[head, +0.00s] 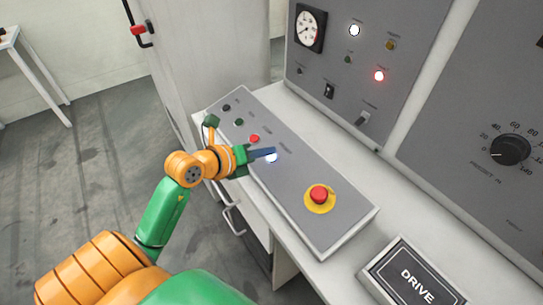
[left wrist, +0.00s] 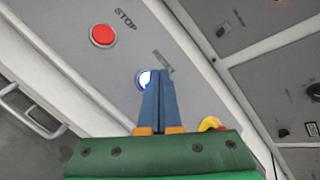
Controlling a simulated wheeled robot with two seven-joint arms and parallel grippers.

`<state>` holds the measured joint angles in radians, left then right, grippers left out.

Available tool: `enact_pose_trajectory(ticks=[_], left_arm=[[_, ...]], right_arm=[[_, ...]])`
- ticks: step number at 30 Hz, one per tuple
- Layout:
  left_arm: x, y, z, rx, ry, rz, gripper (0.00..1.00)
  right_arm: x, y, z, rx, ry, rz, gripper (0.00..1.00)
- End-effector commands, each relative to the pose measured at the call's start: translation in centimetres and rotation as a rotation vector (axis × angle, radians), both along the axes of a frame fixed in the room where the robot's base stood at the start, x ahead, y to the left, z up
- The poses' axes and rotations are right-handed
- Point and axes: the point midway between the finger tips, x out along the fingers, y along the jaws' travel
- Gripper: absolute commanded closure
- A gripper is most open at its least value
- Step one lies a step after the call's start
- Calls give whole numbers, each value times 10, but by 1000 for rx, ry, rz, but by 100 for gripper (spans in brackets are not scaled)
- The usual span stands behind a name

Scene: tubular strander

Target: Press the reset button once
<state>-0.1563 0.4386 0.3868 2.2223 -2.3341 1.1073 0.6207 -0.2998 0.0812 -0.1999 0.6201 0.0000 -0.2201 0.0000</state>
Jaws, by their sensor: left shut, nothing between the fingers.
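The reset button, a white lit button (head: 271,158), sits on the sloped grey control panel (head: 290,170), between the red stop button and the emergency stop. Its label is too small or covered to read. My left gripper (head: 270,152) is shut and empty, its blue fingertips right over the button. In the left wrist view the shut fingers (left wrist: 160,75) cover the right part of the button (left wrist: 144,80). I cannot tell whether the tips touch it. My right gripper is not in view.
A red button marked STOP (left wrist: 103,35) lies to one side, with green and black buttons beyond. A red emergency stop (head: 319,194) on a yellow disc lies on the other. A DRIVE plate (head: 412,282) is nearer. An upright panel (head: 350,75) with gauge and lamps stands behind.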

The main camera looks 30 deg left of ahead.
Motion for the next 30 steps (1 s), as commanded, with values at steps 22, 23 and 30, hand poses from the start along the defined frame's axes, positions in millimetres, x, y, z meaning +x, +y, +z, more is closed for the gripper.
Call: enact_pose_trajectory(ticks=[22, 23, 30], left_arm=[[2, -1, -8, -2, 0, 1, 100], [2, -1, -9, -2, 0, 2, 100], [2, -1, -8, -1, 0, 0, 100]], right_arm=[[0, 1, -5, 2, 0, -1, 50], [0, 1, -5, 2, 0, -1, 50], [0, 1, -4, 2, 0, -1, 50]])
